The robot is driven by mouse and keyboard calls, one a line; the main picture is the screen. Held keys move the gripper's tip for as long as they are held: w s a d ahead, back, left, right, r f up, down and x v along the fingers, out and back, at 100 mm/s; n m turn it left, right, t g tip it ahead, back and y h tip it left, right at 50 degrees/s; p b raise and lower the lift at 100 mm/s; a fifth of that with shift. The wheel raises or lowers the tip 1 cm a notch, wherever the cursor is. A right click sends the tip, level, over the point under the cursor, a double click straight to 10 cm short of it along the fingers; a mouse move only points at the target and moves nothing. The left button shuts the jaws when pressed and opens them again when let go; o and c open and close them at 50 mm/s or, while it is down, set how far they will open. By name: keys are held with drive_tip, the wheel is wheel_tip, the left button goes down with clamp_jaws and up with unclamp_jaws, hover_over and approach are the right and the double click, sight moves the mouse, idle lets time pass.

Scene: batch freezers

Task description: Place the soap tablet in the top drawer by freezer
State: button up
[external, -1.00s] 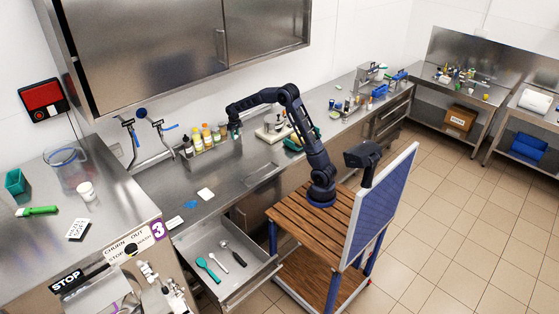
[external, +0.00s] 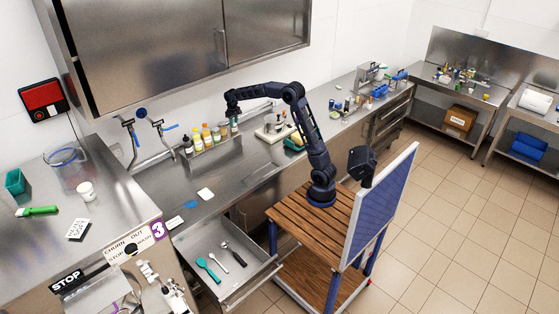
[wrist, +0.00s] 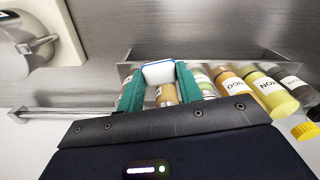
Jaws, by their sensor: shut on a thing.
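My gripper (wrist: 160,84) has its green fingers shut on a small white soap tablet (wrist: 159,71) with a blue edge. In the external view my gripper (external: 233,126) hangs above the back of the counter by the bottle rack; the tablet is too small to make out there. The open top drawer (external: 262,275) is at the front, left of my base, well away from my gripper. It holds a green utensil, a light spoon and a dark-handled utensil.
A rack of labelled bottles (wrist: 232,84) stands close to my gripper against the wall. A white scale-like device (external: 271,134) is to its right. Taps rise at the left rear.

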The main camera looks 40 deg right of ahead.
drive_tip(key=s+a+n, duration=0.4)
drive_tip(key=s+a, duration=0.2)
drive_tip(key=a, duration=0.5)
drive_tip(key=s+a+n, duration=0.5)
drive_tip(key=s+a, duration=0.1)
drive_tip(key=a, duration=0.5)
drive_tip(key=s+a+n, duration=0.8)
drive_tip(key=s+a, duration=0.6)
drive_tip(key=s, duration=0.3)
drive_tip(key=n, duration=1.6)
hover_over(256, 267)
drive_tip(key=s+a, duration=0.1)
drive_tip(key=a, duration=0.1)
drive_tip(key=shift+n, duration=0.3)
drive_tip(key=f, duration=5.3)
drive_tip(key=shift+s+d, duration=0.1)
drive_tip(key=shift+s, duration=0.3)
drive_tip(key=shift+f, duration=0.2)
